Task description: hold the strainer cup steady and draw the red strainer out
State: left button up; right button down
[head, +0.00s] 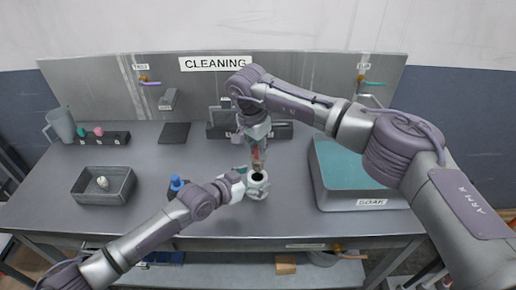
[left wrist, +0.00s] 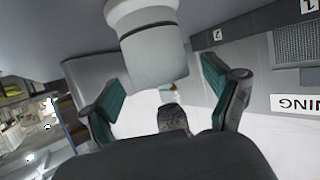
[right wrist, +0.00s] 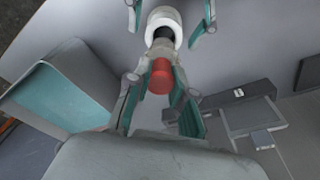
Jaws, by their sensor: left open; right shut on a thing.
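The white strainer cup (head: 257,190) stands upright on the table, its dark opening facing up. It also shows in the left wrist view (left wrist: 148,45) and the right wrist view (right wrist: 176,40). My left gripper (head: 243,183) is open, with its fingers on either side of the cup; I cannot tell whether they touch it. The red strainer (right wrist: 160,76) sits between the fingers of my right gripper (right wrist: 160,98), which is shut on it. In the head view the strainer (head: 257,155) is just above the cup's mouth. I cannot tell whether its lower end is inside.
A SOAK basin (head: 350,204) with a teal inside stands at the right. A grey tray (head: 78,192) holding a small white item, a blue-capped bottle (head: 176,183) and a grey mug (head: 58,124) are at the left. A dark rack lies behind the cup. The front table strip is clear.

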pick_arm(q)
jog(key=v, duration=1)
jog(key=shift+s, duration=0.2)
